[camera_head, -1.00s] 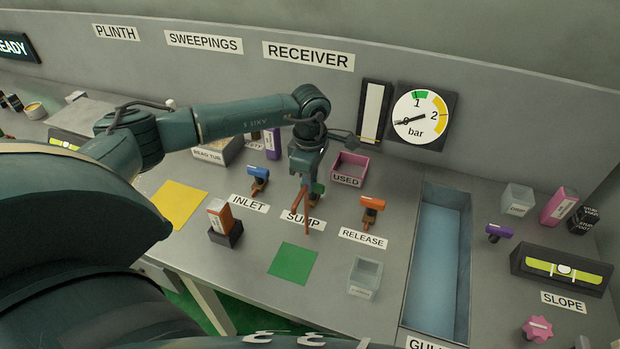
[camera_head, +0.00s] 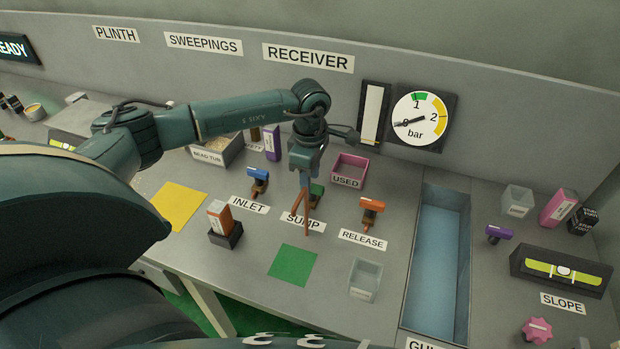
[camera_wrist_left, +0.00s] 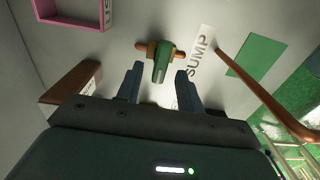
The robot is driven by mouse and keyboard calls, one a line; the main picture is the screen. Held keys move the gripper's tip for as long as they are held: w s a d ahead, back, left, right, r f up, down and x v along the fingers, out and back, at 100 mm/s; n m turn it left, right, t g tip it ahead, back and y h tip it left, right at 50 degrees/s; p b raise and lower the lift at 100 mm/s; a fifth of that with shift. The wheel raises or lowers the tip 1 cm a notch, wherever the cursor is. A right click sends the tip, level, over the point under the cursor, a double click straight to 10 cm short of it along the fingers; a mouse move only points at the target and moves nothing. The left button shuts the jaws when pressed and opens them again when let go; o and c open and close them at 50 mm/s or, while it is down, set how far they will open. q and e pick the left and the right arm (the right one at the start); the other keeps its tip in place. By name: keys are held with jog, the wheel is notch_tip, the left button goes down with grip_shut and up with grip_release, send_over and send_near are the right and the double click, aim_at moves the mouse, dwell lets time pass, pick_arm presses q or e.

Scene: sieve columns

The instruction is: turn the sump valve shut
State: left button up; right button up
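The sump valve shows in the left wrist view as a green handle (camera_wrist_left: 163,62) across an orange-brown body. In the head view its green part (camera_head: 316,192) shows just right of my left gripper and is partly hidden by it. The SUMP label (camera_head: 303,222) lies in front of it. My left gripper (camera_wrist_left: 160,85) is open and empty. In the wrist view its two fingers are apart and point toward the valve, with the green handle beyond the gap between them. I see no contact. My right gripper is not in view.
A thin orange-brown rod (camera_head: 306,215) shows below the gripper. The blue inlet valve (camera_head: 258,178) and orange release valve (camera_head: 371,209) flank the sump valve. The pink USED tray (camera_head: 349,169) stands behind, right. A green mat (camera_head: 293,265) lies in front, clear.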

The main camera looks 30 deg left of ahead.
pick_arm(q)
notch_tip(320, 180, up, 12)
jog(key=p, duration=0.1)
jog(key=shift+f, duration=0.15)
dwell(0.5)
